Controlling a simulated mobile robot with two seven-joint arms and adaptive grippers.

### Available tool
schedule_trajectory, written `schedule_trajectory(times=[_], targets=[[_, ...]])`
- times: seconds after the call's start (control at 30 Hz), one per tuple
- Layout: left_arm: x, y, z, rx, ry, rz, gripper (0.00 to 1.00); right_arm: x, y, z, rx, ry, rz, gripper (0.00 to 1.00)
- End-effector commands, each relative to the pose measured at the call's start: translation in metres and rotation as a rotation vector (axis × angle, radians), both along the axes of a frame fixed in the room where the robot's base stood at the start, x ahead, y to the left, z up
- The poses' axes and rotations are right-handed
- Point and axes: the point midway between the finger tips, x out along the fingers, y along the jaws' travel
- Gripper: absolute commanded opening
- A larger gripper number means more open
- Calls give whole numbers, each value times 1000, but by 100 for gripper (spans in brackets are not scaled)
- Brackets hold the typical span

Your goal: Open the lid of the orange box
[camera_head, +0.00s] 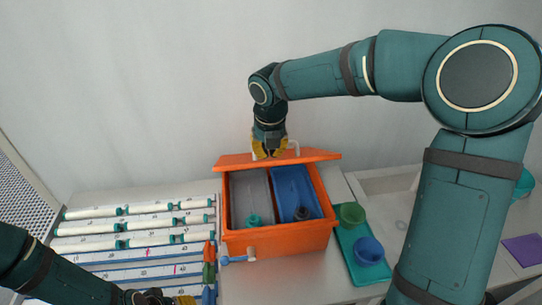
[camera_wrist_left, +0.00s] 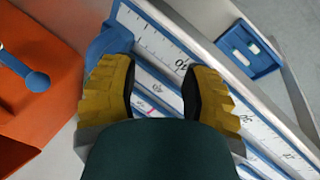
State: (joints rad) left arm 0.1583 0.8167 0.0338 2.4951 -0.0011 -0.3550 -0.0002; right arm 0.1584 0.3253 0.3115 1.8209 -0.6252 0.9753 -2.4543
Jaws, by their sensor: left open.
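The orange box (camera_head: 280,241) stands in the middle of the bench in the head view, and its front shows at the left of the left wrist view (camera_wrist_left: 45,95). Its lid (camera_head: 315,156) is raised at the back edge, showing the inside. My right gripper (camera_head: 269,152) is at the lid's white handle (camera_head: 297,147), with yellow fingertips around or against it; whether they grip it is too small to tell. My left gripper (camera_wrist_left: 158,85) is open and empty, above a blue-and-white ruled rail (camera_wrist_left: 175,60). In the head view it is partly cut off at the bottom.
Inside the box are a grey bin (camera_head: 250,190) and a blue bin (camera_head: 292,185). Several white tubes on ruled rails (camera_head: 140,225) lie left of the box. A green tray (camera_head: 360,270) with a green cup (camera_head: 351,214) and a blue cup (camera_head: 369,250) stands to the right.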

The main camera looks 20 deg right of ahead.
Motion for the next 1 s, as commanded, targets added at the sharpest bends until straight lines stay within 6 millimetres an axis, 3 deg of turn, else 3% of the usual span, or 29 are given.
schedule_trajectory(times=[0.4, 1.0], targets=[[0, 0, 1, 0, 1, 0, 47, 73, -16, 55, 2, -4, 0, 0], [0, 0, 1, 0, 1, -1, 47, 148, -34, 83, 3, -1, 1, 0]])
